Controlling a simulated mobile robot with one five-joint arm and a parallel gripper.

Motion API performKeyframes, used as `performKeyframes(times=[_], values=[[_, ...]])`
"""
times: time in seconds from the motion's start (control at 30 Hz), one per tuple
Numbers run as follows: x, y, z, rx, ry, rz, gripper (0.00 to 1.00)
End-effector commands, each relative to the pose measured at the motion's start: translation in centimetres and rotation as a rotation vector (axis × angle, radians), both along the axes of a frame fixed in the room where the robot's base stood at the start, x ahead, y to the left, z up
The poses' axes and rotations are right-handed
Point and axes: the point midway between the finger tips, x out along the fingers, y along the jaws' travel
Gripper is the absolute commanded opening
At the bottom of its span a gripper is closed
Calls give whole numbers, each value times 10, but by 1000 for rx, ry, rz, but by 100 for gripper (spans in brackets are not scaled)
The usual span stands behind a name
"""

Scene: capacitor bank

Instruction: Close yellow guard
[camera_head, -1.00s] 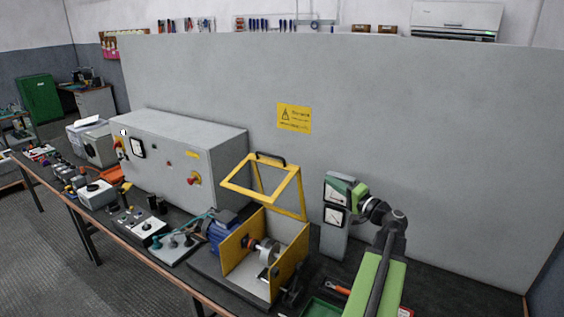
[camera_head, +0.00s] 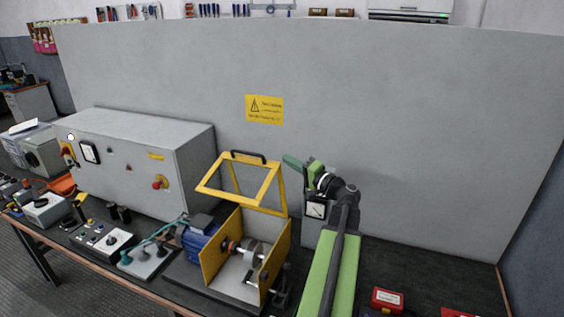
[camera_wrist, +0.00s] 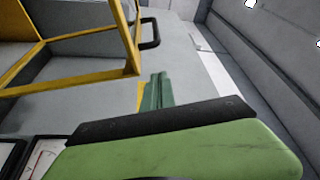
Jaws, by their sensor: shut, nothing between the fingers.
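The yellow guard (camera_head: 282,192) stands raised and open above a yellow-sided box (camera_head: 215,259) that houses a shaft beside a blue motor. Its frame has a black handle (camera_head: 249,157) on the upper edge. My gripper (camera_head: 293,162) is shut and empty, to the right of the raised guard, apart from it and in front of the grey panel. In the wrist view, the guard frame (camera_wrist: 80,80) fills the upper left with its black handle (camera_wrist: 150,33) near the top middle. My green gripper fingers (camera_wrist: 157,92) point up, below the handle.
A meter box (camera_head: 316,210) stands behind my arm. A large grey cabinet (camera_head: 190,150) is left of the guard. The tall grey panel (camera_head: 400,130) closes off the back. A red box (camera_head: 387,300) sits on the bench at the right.

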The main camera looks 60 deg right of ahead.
Motion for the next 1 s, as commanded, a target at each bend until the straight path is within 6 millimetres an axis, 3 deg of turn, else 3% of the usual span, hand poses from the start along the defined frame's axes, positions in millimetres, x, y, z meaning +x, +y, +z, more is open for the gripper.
performKeyframes(times=[0.33, 0.43, 0.6, 1.0], values=[[80, -8, 12, 0, 0, 9, 0], [75, 14, 1, 0, 0, 7, 0], [72, 29, -4, 0, 0, 7, 0], [73, 33, -4, 0, 0, 9, 0]])
